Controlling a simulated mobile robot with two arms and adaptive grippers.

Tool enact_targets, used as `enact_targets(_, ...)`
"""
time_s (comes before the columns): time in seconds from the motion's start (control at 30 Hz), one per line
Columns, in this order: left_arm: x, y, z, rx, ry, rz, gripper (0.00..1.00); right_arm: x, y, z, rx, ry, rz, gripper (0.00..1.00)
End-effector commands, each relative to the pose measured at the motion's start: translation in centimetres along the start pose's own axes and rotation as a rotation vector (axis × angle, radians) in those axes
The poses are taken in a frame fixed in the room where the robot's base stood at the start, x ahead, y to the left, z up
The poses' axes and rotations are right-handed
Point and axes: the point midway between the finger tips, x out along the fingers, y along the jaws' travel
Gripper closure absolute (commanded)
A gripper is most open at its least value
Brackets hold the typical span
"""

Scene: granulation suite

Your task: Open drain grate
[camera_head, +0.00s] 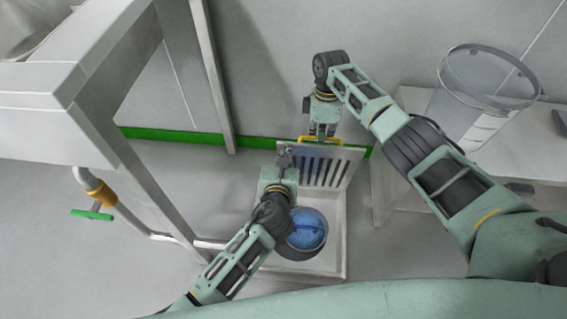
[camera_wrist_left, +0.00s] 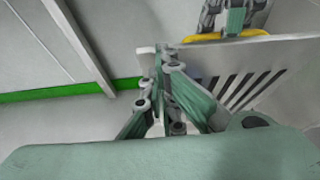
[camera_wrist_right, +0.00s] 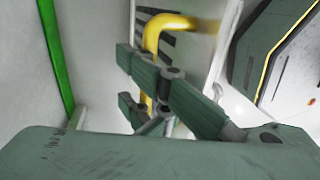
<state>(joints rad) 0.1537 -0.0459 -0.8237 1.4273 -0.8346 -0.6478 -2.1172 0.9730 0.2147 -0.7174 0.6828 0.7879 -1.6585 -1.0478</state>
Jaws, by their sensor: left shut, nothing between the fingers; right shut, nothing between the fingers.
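The slotted grey drain grate (camera_head: 343,170) stands tilted steeply up at the back of a pale square basin (camera_head: 338,262). Its slots also show in the left wrist view (camera_wrist_left: 250,84). A yellow handle (camera_head: 303,138) is on its upper edge and also shows in the right wrist view (camera_wrist_right: 152,38). My right gripper (camera_head: 322,133) is shut at the handle, with nothing gripped. My left gripper (camera_head: 285,155) is shut and empty at the grate's left edge; whether it touches is unclear. The opening below holds a round blue drain (camera_head: 307,230), partly hidden by my left arm.
A steel frame (camera_head: 130,165) stands on the left, with a pipe and green-handled valve (camera_head: 92,214). A clear round container (camera_head: 485,85) stands on a bench (camera_head: 400,185) at right. A green strip (camera_head: 180,134) runs along the wall. Floor at lower left is clear.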

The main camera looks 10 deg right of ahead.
Motion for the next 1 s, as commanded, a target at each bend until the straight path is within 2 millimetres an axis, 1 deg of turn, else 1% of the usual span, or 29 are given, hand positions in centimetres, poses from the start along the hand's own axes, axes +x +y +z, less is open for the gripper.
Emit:
enact_targets(0.03, 0.03, 0.02, 0.10, 0.000, -0.002, 0.000, 1.00, 0.38, -0.21, 0.06, 0.000, -0.003, -0.008, 1.00)
enact_targets(0.37, 0.02, 0.02, 0.04, 0.000, -0.002, 0.000, 1.00, 0.37, -0.20, 0.06, 0.000, -0.003, -0.007, 1.00)
enact_targets(0.7, 0.02, 0.02, 0.02, 0.000, -0.002, 0.000, 1.00, 0.47, -0.21, 0.08, 0.001, -0.003, -0.007, 0.73)
enact_targets(1.0, -0.01, -0.02, -0.06, 0.000, 0.000, 0.000, 1.00, 0.33, -0.10, 0.09, 0.001, -0.003, -0.004, 0.73)
